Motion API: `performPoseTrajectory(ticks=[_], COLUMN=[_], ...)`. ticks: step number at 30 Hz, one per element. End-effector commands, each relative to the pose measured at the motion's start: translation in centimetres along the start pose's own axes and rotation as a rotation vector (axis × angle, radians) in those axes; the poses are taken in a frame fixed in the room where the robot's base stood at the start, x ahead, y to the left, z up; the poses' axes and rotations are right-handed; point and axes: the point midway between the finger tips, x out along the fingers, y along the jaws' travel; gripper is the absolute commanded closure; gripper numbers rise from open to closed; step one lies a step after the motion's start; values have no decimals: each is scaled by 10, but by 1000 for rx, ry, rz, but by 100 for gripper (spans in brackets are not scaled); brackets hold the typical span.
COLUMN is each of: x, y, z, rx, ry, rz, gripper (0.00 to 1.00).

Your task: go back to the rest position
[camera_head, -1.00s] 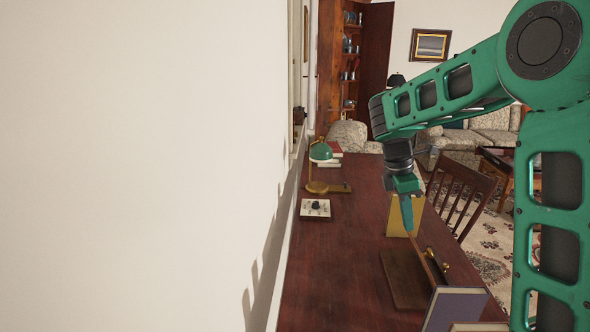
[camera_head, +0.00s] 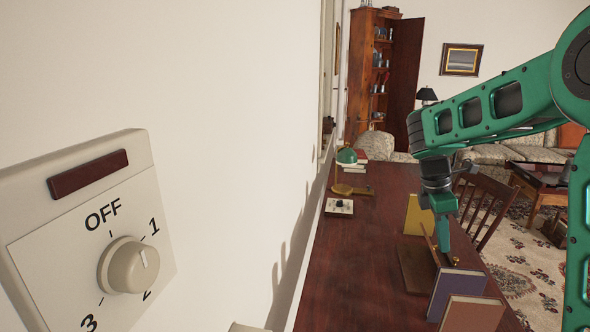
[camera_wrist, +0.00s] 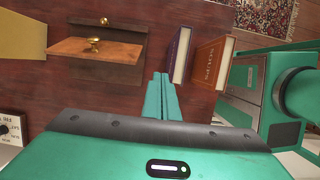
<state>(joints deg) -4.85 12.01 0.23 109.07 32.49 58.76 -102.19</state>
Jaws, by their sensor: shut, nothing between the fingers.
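My gripper (camera_head: 443,238) hangs pointing down from my green arm above the right part of the dark red desk (camera_head: 350,270). Its two fingers are together with nothing between them, and the wrist view also shows the closed fingertips (camera_wrist: 161,82). In that view a purple book (camera_wrist: 179,55) and an orange-brown book (camera_wrist: 210,62) stand to the right of the fingers. I cannot tell whether the fingers touch anything.
A cream wall switch (camera_head: 90,235) with a knob is large at the left. A yellow book (camera_head: 420,213), a green lamp (camera_head: 346,157) and a small dial box (camera_head: 339,206) are on the desk. A wooden chair (camera_head: 487,205) stands beside it. The desk's left middle is clear.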

Motion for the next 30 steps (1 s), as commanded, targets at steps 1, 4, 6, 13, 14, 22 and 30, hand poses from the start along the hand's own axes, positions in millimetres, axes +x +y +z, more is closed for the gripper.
performPoseTrajectory(ticks=[1, 4, 6, 13, 14, 22, 30], x=[0, -2, -2, -4, -4, 1, 19], y=[0, -9, -17, -48, -52, -119, -223], z=[-1, 8, 14, 37, 41, 79, 102], rx=[-1, 60, 116, 322, 352, 760, 1370], ry=[0, 5, 10, 29, 32, 73, 141], rz=[0, -1, -3, -14, -15, -52, -149], gripper=[100, 100, 100, 100, 100, 100, 100])
